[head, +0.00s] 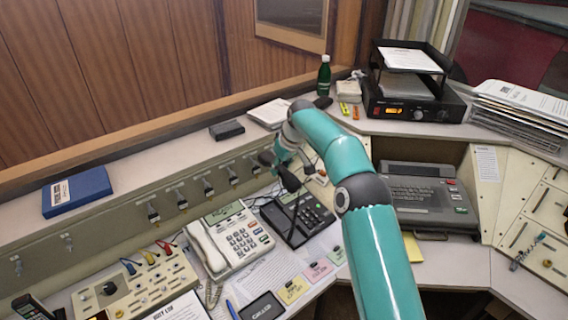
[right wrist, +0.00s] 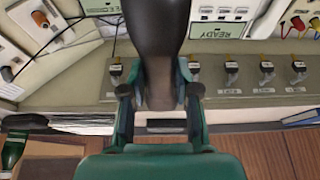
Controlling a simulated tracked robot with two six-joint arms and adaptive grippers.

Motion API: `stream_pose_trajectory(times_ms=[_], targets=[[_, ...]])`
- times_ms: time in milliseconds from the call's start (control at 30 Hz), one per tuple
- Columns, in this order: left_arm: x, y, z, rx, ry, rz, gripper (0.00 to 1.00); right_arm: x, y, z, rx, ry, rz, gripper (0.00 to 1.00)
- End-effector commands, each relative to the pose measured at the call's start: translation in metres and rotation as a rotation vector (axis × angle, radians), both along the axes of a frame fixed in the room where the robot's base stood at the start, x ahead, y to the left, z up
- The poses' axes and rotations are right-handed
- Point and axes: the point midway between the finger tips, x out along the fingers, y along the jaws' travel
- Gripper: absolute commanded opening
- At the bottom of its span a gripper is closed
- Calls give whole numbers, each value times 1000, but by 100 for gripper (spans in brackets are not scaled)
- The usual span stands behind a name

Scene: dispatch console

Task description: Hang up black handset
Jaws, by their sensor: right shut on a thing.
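My right gripper (head: 276,158) reaches over the console from the right. It is shut on the black handset (head: 288,178), which hangs from the fingers above the back of the black desk phone (head: 312,220). In the right wrist view the gripper (right wrist: 158,92) has a finger on each side of the dark handset (right wrist: 153,30). The handset's far end runs out of that picture. I cannot tell whether it touches the phone. The black phone's keypad and display show; part of its cradle side is hidden. My left gripper is not in view.
A white phone (head: 232,238) with its own handset stands left of the black phone. A grey keyboard device (head: 425,195) and a black radio (head: 412,104) are at the right. A green bottle (head: 324,76) stands on the ledge.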

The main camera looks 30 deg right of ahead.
Motion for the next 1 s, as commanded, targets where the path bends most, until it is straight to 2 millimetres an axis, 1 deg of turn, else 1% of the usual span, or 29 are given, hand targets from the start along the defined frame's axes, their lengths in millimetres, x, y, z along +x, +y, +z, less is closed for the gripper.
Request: stream_pose_trajectory(times_ms=[33,133,200,300,400,500,733,1000], targets=[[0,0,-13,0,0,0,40,-2,0,-21,1,3,0,0],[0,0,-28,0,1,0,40,-5,1,-53,1,3,2,0],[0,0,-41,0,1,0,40,-10,1,-78,1,3,3,0],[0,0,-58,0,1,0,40,-18,1,-110,1,1,3,0],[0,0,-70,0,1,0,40,-25,-1,-130,0,-1,-1,0],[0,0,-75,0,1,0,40,-26,-4,-136,-1,-4,-7,0],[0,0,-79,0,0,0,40,-25,-5,-145,0,-2,-9,0],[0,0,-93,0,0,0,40,-21,-5,-169,0,-2,-9,0]])
